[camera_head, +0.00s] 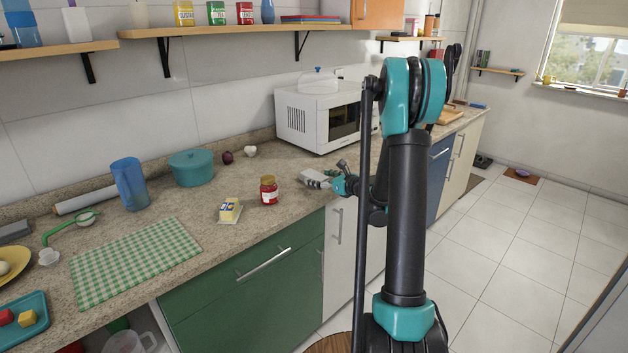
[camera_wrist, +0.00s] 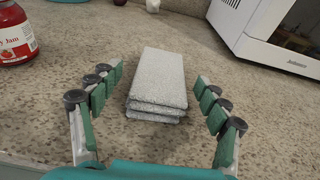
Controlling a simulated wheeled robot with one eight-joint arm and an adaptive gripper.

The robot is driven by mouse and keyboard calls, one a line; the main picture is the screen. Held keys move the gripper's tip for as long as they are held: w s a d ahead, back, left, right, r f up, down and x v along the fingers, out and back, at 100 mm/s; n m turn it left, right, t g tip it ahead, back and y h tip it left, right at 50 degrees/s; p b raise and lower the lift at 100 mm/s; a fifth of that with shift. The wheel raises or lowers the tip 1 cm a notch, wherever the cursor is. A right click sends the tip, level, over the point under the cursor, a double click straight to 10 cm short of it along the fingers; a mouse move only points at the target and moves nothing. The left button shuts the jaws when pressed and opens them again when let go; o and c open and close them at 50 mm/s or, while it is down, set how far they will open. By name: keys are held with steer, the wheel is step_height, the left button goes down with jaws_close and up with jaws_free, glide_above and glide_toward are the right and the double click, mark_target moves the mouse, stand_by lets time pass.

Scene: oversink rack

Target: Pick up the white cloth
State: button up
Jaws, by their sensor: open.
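The white cloth (camera_wrist: 158,80) is a folded, layered stack lying flat on the speckled countertop in the wrist view. My gripper (camera_wrist: 160,82) is open, with one finger on each side of the cloth and a gap on both sides. Neither finger appears to touch it. In the head view my gripper (camera_head: 332,176) is low at the counter's front edge, in front of the microwave. The cloth (camera_head: 314,178) shows there as a small pale shape, partly hidden by my gripper.
A red jam jar (camera_head: 269,190) stands left of my gripper, with a butter dish (camera_head: 229,210) farther left. The white microwave (camera_head: 318,118) stands behind. A teal pot (camera_head: 192,168), blue pitcher (camera_head: 129,183) and green checkered mat (camera_head: 135,262) are at left.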

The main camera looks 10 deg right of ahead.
mark_target(315, 175)
steer(key=shift+x, duration=1.5)
steer(key=c, duration=1.1)
steer(key=shift+r, duration=0.2)
step_height(315, 175, up, 20)
steer(key=shift+f, duration=0.1)
